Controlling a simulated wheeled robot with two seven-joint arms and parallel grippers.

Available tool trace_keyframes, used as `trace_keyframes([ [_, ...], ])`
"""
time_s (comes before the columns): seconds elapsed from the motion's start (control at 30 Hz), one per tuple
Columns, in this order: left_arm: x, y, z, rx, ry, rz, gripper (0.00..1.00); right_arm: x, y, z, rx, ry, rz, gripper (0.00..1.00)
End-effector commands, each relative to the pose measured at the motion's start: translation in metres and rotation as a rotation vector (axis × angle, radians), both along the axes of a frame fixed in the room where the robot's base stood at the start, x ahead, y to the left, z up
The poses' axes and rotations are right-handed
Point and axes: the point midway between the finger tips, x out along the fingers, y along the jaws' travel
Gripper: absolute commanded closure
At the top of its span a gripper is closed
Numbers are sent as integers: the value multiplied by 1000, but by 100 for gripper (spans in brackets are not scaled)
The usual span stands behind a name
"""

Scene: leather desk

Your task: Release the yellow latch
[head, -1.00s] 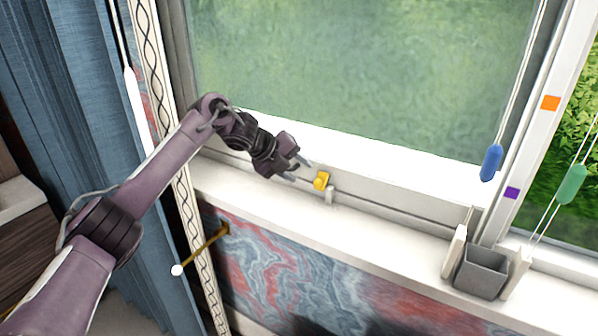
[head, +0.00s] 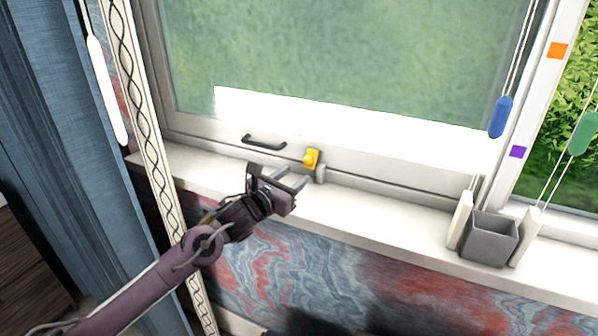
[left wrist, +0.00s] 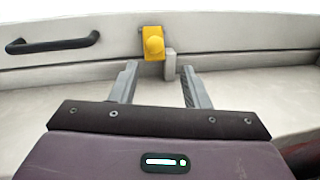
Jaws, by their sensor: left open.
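The yellow latch (head: 311,159) is on the lower frame of the window, beside a small pale post (head: 320,173). My right gripper is not in view.
A black handle (head: 264,143) is on the window frame left of the latch. A grey cup (head: 488,240) stands between pale upright pieces on the sill (head: 390,215) at right. Blue (head: 500,117) and green (head: 582,132) cord pulls hang at right. The sill between latch and cup is clear.

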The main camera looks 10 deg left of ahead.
Motion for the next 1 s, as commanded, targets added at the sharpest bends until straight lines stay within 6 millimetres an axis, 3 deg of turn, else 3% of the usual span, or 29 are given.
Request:
trace_keyframes([
  [0.17,-7,4,2,50,-63,34,58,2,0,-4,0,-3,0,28],
  [0.63,53,-15,4,52,-65,35,58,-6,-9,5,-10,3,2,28],
  [1.0,65,-19,2,53,-65,33,58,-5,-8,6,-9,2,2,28],
])
